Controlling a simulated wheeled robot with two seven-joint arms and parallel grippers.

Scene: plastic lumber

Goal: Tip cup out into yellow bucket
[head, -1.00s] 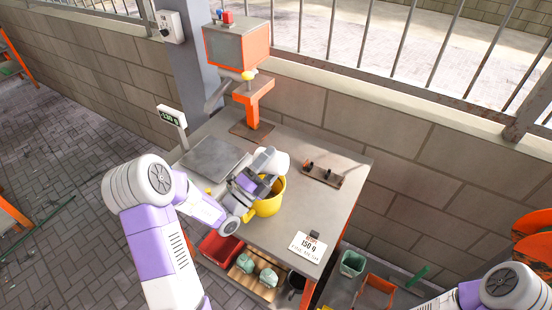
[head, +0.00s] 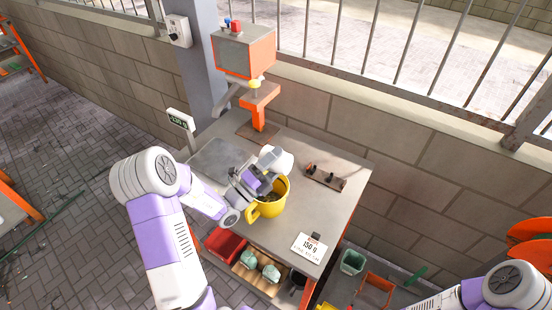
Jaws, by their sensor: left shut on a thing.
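My left gripper (head: 262,177) is above the yellow bucket (head: 268,208), shut on a whitish cup (head: 276,160). The cup looks tilted over the bucket; the gripper hides part of it, and I cannot see inside it. The bucket stands upright on the grey worktable (head: 235,237), its handle toward the lower left. Dark material shows inside the bucket. Only part of my right arm shows at the lower right, and its gripper is out of view.
A scale plate (head: 218,160) with a small display (head: 180,121) is left of the bucket. An orange-framed machine (head: 245,52) stands behind. A small rack (head: 325,178) and a "150 g" card (head: 309,247) lie to the right. A red bin (head: 225,243) is below.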

